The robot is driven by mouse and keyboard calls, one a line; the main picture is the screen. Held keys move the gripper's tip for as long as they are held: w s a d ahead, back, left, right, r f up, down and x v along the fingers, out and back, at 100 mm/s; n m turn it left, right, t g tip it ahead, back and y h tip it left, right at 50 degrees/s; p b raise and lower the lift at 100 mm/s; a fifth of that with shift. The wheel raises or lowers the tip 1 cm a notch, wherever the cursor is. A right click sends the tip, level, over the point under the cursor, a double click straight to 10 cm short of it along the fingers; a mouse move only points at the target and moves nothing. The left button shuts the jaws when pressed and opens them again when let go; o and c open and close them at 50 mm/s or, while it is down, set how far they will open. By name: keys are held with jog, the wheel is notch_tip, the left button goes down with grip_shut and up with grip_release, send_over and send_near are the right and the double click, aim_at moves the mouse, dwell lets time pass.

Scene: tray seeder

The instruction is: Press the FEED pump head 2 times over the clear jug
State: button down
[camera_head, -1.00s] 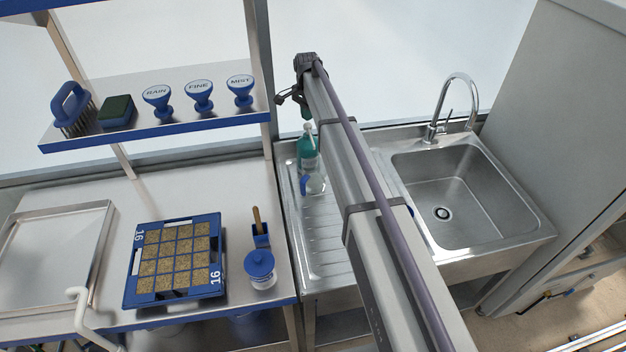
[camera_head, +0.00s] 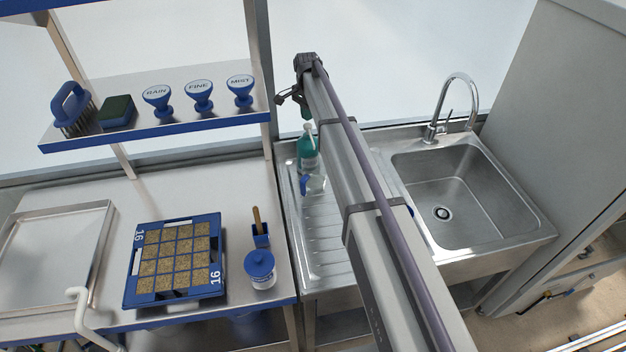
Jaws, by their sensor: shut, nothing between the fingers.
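The clear jug (camera_head: 316,184), with a blue handle (camera_head: 303,184), stands just in front of the bottle. My arm hides part of the jug's right side. My gripper (camera_head: 291,97) is at the far end of my arm, in the picture above the bottle. It is small and dark, shut and empty. I cannot tell whether it touches the pump head.
The ribbed drainboard (camera_head: 320,245) is clear in front of the jug. The sink basin (camera_head: 460,190) and tap (camera_head: 455,105) are to the right. A shelf (camera_head: 190,127) with nozzles and brushes, a seed tray (camera_head: 175,262) and a blue-lidded jar (camera_head: 261,270) are left.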

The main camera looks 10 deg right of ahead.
aim_at(308, 125)
jog(key=shift+f+b, duration=1.8)
jog(key=shift+r, duration=0.1)
jog(key=shift+r+p, duration=1.7)
jog(key=shift+p, duration=0.1)
jog(key=shift+f, duration=0.1)
jog(key=shift+f+b, duration=1.8)
jog(key=shift+b, duration=0.1)
jog(key=shift+r, duration=0.1)
jog(key=shift+r+p, duration=1.8)
jog(key=shift+p, duration=0.1)
